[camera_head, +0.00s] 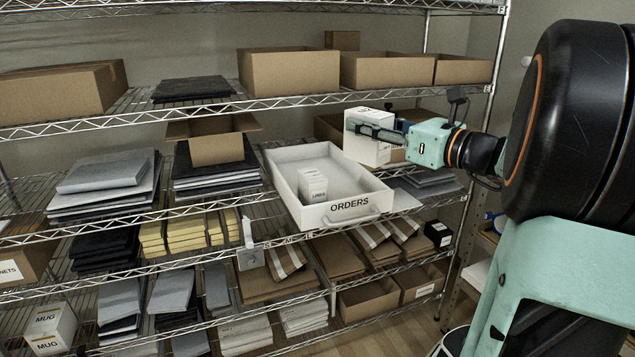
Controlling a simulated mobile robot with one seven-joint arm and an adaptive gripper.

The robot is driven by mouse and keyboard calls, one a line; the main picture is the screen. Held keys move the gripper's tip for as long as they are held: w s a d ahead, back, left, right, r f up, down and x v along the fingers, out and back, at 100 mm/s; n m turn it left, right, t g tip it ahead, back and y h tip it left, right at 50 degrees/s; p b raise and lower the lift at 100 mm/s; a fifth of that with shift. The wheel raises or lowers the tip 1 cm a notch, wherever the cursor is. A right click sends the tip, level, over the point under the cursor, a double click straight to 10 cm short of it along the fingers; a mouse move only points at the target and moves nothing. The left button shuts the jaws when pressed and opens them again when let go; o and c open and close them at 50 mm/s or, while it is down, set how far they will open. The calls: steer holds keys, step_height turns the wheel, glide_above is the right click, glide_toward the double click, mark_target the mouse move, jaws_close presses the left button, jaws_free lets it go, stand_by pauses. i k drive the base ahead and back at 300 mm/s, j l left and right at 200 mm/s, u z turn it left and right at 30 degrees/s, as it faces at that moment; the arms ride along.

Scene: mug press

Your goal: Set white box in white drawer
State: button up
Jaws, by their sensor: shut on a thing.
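A white box (367,149) is held in my gripper (375,131), to the right of and above the white drawer's right rear side. My gripper is shut on it, with its fingers across the upper part of the box. The white drawer (350,207), labelled ORDERS, sits on the middle wire shelf with its handle toward the front. A smaller white box (313,185) stands inside the drawer, toward the front. The rear of the drawer floor is bare. My arm comes in from the right.
Cardboard boxes (289,72) line the shelf above. Grey folded stacks (425,185) lie right of the drawer, and an open carton (215,145) on a dark stack stands left. A metal rack post (470,235) is near my arm.

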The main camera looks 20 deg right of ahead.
mark_target(296, 188)
steer(key=i+j, duration=0.3)
steer(key=i, duration=0.15)
steer(key=i+l, duration=0.15)
steer(key=i, duration=0.4)
